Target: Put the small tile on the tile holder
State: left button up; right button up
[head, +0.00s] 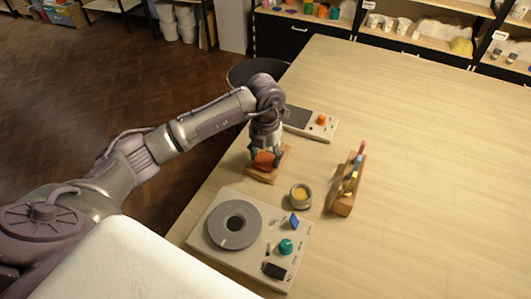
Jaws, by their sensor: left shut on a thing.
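My left gripper (264,155) points down with its fingers shut on a small orange-red tile (264,160). The tile is tilted toward the camera, and the fingers hide part of it. It is directly at a small wooden stand, which looks like the tile holder (262,178). I cannot tell whether the tile rests on the stand or is held just above it. My right gripper is not in view.
A pale device with a grey wheel (234,225) is at the table's near edge. A small cup of yellow material (300,196) and a wooden rack (343,203) with coloured pieces stand right of the stand. A device with an orange knob (322,119) lies behind. The table's right side is clear.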

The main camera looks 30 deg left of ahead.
pick_arm(q)
jog(key=shift+f, duration=0.25)
jog(key=o, duration=0.9)
jog(key=shift+f, duration=0.15)
jog(key=shift+c, duration=0.2)
jog(key=o, duration=0.5)
jog(key=shift+c, duration=0.2)
